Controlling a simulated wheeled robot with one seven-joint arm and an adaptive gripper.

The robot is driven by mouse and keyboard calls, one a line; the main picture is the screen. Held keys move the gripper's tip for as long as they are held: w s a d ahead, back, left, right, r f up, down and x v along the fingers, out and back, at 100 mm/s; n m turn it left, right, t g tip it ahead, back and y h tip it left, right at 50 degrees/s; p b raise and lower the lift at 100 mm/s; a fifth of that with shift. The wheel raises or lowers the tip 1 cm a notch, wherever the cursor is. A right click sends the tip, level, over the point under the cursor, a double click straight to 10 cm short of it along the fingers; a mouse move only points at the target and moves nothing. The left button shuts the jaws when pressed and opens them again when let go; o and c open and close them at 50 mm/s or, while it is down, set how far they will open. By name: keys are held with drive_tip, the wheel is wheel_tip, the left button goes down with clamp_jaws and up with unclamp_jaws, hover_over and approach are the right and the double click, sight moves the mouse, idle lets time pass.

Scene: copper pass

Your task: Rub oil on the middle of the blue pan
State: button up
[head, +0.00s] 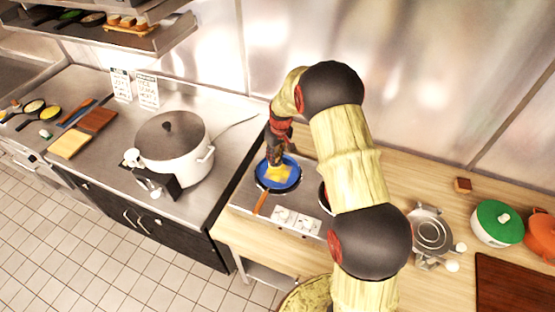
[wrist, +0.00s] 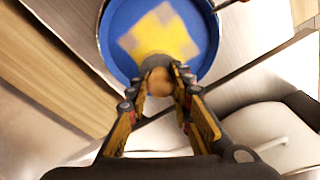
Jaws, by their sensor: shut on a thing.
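The blue pan (head: 293,179) sits on the cooktop, its brown handle (head: 261,203) pointing to the lower left. In the wrist view the pan (wrist: 117,32) fills the top, with a blocky yellow patch (wrist: 165,32) across its middle. My gripper (head: 274,158) is over the pan's far side, pointing down. In the wrist view my gripper (wrist: 160,84) is shut on a tan, round-ended tool (wrist: 159,83). A greyish-brown part of the tool reaches over the lower edge of the yellow patch. I cannot tell if its tip touches the pan.
A large white lidded pot (head: 178,160) stands on the steel counter to the left. Cooktop knobs (head: 297,219) are in front of the pan. My arm hides part of a second pan to the right. A green-lidded pot (head: 495,222) is farther right.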

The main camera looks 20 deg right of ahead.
drive_tip(key=shift+r+p, duration=0.95)
drive_tip(key=shift+r, duration=1.65)
